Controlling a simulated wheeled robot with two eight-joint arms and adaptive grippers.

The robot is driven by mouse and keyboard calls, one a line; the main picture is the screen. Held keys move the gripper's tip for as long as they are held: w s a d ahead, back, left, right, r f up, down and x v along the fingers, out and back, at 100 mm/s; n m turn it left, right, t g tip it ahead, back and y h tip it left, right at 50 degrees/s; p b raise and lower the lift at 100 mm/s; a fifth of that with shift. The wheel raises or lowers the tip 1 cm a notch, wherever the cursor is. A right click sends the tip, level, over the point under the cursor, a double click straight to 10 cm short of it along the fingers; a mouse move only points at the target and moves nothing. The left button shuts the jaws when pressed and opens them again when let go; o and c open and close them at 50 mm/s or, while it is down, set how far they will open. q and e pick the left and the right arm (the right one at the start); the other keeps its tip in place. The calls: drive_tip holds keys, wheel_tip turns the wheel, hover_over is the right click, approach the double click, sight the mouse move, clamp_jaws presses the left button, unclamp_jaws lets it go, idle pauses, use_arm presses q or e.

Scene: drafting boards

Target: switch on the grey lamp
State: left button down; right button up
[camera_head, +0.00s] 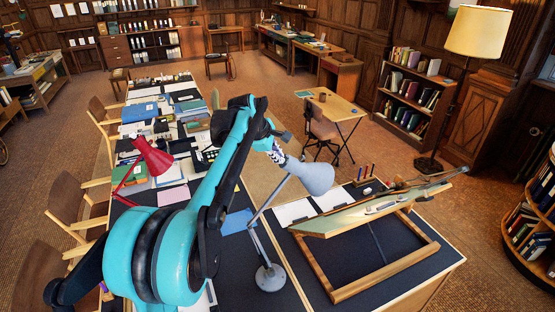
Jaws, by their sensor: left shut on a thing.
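The grey lamp (271,277) stands on the dark-topped desk, its round base near the desk's front. Its thin stem rises to a pale grey shade (313,178), which tilts down to the right. No glow shows at the shade, but its opening faces away, so I cannot tell whether it is lit. My left arm, teal and black, reaches in from the lower left. My left gripper (280,153) is at the upper back end of the shade and is shut on the grey lamp there. The fingertips are partly hidden and small. My right gripper is not in view.
A tilted drafting board (350,217) on a wooden frame stands right of the lamp. A red lamp (154,158) stands at the left, among books and papers. White sheets (294,212) lie behind the grey lamp. A lit floor lamp (479,32) stands at the far right.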

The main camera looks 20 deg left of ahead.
use_arm(q)
drive_tip(key=shift+s+f+m+t+b, duration=0.15)
drive_tip(key=shift+m+t+b, duration=0.65)
drive_tip(key=shift+m, duration=0.6)
drive_tip(key=c, duration=1.7)
unclamp_jaws()
drive_tip(key=v, duration=1.2)
drive_tip(key=shift+s+d, duration=0.1)
